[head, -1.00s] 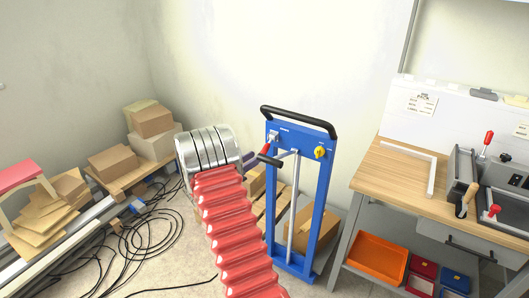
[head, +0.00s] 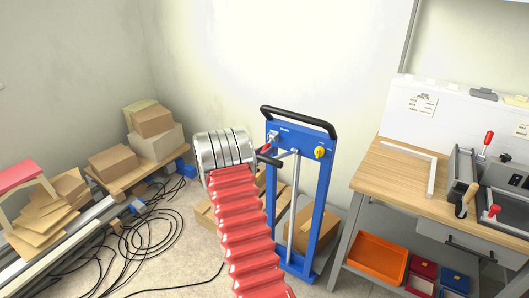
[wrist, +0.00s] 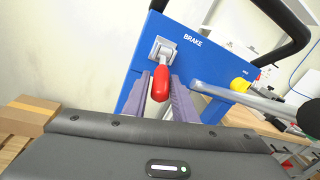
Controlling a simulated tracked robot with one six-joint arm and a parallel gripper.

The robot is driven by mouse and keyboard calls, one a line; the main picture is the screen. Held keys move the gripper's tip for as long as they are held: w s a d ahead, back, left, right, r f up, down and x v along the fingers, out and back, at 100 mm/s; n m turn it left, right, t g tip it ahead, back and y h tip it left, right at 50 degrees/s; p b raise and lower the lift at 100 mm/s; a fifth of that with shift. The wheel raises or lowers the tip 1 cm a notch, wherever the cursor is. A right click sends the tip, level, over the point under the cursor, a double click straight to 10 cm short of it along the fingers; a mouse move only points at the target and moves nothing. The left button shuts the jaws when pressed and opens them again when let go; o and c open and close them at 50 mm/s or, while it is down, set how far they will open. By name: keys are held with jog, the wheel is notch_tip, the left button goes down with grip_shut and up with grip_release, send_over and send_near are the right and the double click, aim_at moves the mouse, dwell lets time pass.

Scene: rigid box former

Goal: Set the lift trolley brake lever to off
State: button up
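The blue lift trolley (head: 312,215) stands upright in the middle of the head view. Its brake lever has a red knob (wrist: 160,84) on a short metal shaft, under the label "BRAKE" on the blue panel (wrist: 205,58). In the wrist view the lever hangs down from its square metal plate (wrist: 162,50). My gripper (wrist: 162,95) has its two purple fingers apart, one on each side of the red knob. I cannot tell whether either finger touches it. In the head view the lever's red knob (head: 266,148) shows, while my fingers are mostly hidden.
A metal handle with a black grip (head: 269,160) sticks out just right of the lever, close to my gripper. A yellow knob (head: 320,152) is on the panel's right. A workbench (head: 400,178) stands to the right; cardboard boxes (head: 112,162) and cables lie left.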

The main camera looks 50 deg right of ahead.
grip_shut()
dwell(0.3)
